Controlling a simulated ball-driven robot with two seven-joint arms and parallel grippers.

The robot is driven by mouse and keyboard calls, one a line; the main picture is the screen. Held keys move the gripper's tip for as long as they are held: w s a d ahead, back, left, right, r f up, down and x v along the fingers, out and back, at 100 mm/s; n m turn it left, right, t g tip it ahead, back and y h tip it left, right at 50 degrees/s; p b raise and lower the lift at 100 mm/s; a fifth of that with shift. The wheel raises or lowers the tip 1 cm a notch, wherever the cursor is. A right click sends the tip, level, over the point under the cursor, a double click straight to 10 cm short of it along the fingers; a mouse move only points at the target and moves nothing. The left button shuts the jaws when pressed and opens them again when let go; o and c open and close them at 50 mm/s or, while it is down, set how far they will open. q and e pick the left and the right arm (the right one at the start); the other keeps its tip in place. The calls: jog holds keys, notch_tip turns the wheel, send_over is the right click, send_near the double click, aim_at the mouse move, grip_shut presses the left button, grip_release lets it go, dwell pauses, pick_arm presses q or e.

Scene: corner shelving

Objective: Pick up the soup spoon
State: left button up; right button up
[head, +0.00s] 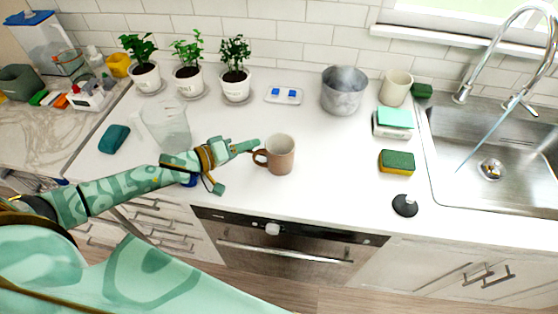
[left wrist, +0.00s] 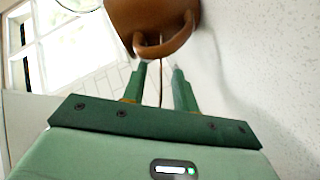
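I cannot make out a soup spoon in either view. My left gripper (head: 250,146) reaches in from the left, with its fingertips close to the handle of a brown mug (head: 282,155) on the white counter. In the left wrist view the two green fingers (left wrist: 159,68) are apart, with a gap between them. The mug's handle (left wrist: 175,44) is just beyond the fingertips; I cannot tell whether they touch it. The mug (left wrist: 150,14) is cut off by the top edge there, and its inside does not show clearly. My right gripper is not in view.
A clear container (head: 166,125) stands behind my left arm. A metal pot (head: 343,92), a cream cup (head: 396,87), a sponge (head: 397,162) and a black round object (head: 405,205) are right of the mug. Potted plants (head: 189,80) line the back. The sink (head: 510,165) is far right.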

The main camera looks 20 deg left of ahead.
pick_arm(q)
grip_shut()
